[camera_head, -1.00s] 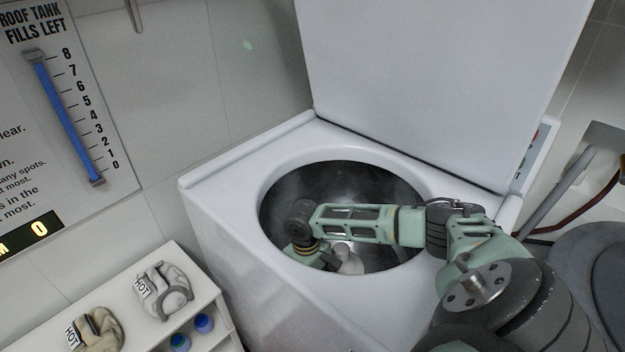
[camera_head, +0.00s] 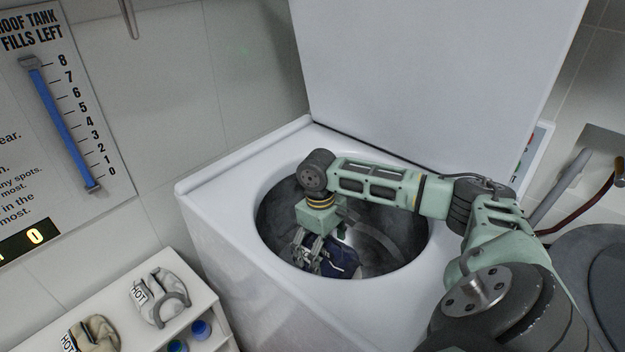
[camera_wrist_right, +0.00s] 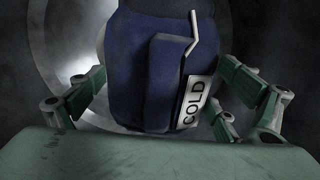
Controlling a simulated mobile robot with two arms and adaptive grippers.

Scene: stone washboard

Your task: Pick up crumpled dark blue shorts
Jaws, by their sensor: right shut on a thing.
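The crumpled dark blue shorts (camera_head: 341,262) are inside the washer drum, low and towards the near side in the head view. In the right wrist view the shorts (camera_wrist_right: 150,70) fill the middle, with a white drawstring and a white tag reading COLD. My right gripper (camera_head: 318,262) reaches down into the drum and is shut on the shorts. Its fingers show on both sides of the cloth in the right wrist view. My left gripper is not in view.
The white top-loading washer (camera_head: 235,188) has its lid (camera_head: 440,80) raised behind the round opening. The drum's metal wall (camera_head: 400,235) surrounds my right gripper. A white shelf (camera_head: 205,290) at lower left holds folded cloths tagged HOT and blue-capped items.

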